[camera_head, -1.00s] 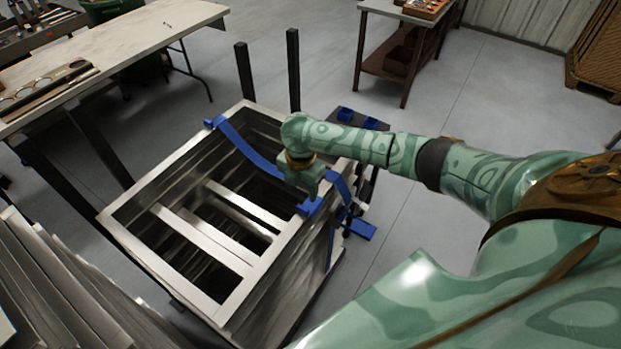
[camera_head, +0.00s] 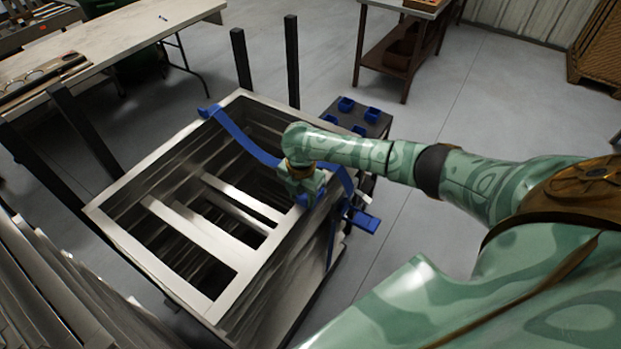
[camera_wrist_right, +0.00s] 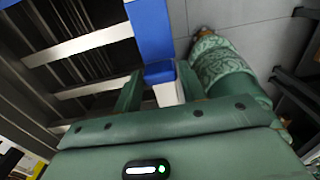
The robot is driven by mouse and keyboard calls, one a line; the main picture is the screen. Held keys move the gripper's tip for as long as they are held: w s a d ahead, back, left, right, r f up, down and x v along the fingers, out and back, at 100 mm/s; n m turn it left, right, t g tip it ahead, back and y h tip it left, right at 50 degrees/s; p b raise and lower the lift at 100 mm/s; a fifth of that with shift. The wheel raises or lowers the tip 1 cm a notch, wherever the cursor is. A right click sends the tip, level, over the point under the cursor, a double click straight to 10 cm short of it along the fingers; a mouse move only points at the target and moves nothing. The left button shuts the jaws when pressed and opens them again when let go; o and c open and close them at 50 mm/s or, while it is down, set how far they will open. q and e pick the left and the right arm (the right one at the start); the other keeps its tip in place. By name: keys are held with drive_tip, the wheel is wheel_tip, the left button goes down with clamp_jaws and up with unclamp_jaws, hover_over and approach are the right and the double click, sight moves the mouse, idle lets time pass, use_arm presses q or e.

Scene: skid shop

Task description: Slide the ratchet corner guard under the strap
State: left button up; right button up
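The blue strap (camera_head: 240,137) runs from the far left rim of the stacked metal frames (camera_head: 228,297) across the opening and sags. It passes behind my right wrist and comes down the right side (camera_head: 345,180) to the blue ratchet (camera_head: 361,221). My right gripper (camera_head: 308,197) is low at the frames' right top edge, next to the strap. In the right wrist view its fingers flank a small blue corner guard (camera_wrist_right: 160,72) and look closed on it. The strap (camera_wrist_right: 150,28) lies just beyond the guard; whether they overlap is unclear. My left gripper is not in view.
A dark stand (camera_head: 374,129) with several blue pieces is behind my right forearm. Black posts (camera_head: 292,62) rise at the frames' far side. A long table (camera_head: 110,45) stands at the upper left. Long metal pieces (camera_head: 45,285) lie at the lower left. Floor is open at the right.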

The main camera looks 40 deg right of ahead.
drive_tip(key=c, duration=0.3)
drive_tip(key=shift+d, duration=0.1)
drive_tip(key=shift+w+d+b, duration=0.1)
drive_tip(key=shift+w+d, duration=0.15)
drive_tip(key=shift+d, duration=0.35)
drive_tip(key=shift+w+d+b, duration=0.15)
drive_tip(key=shift+w+d, duration=0.1)
drive_tip(key=shift+d, duration=0.35)
drive_tip(key=shift+w+d+b, duration=0.1)
drive_tip(key=shift+w+d, duration=0.15)
drive_tip(key=shift+d, duration=0.35)
drive_tip(key=shift+w+d+b, duration=0.2)
drive_tip(key=shift+w+d, duration=0.05)
drive_tip(key=shift+d, duration=0.35)
drive_tip(key=shift+w+d+b, duration=0.25)
drive_tip(key=shift+d, duration=0.4)
drive_tip(key=shift+w+d+b, duration=0.2)
drive_tip(key=shift+w+d, duration=0.05)
drive_tip(key=shift+d, duration=0.35)
